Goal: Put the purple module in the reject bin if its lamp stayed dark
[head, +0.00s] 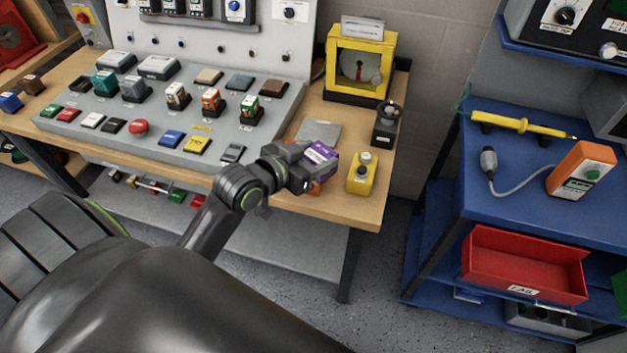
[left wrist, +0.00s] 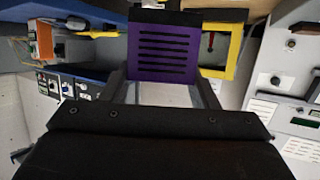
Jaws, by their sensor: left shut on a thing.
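The purple module (head: 318,155) is held in my left gripper (head: 304,168), near the right end of the wooden bench. In the left wrist view the purple module (left wrist: 165,52) shows its slotted face between the fingers. A red bin (head: 524,266) labelled FAIL stands on the lower shelf of the blue cart at the right, and the part of its inside in view looks empty. I cannot make out a lamp on the module. My right gripper is not in view.
The wooden bench (head: 345,213) carries a grey panel with several modules and buttons. A yellow-framed meter (head: 361,62), a black device (head: 386,124) and a yellow button box (head: 362,173) stand right of it. The blue cart (head: 500,180) holds a yellow probe (head: 500,122) and an orange tester (head: 581,170). A floor gap separates bench and cart.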

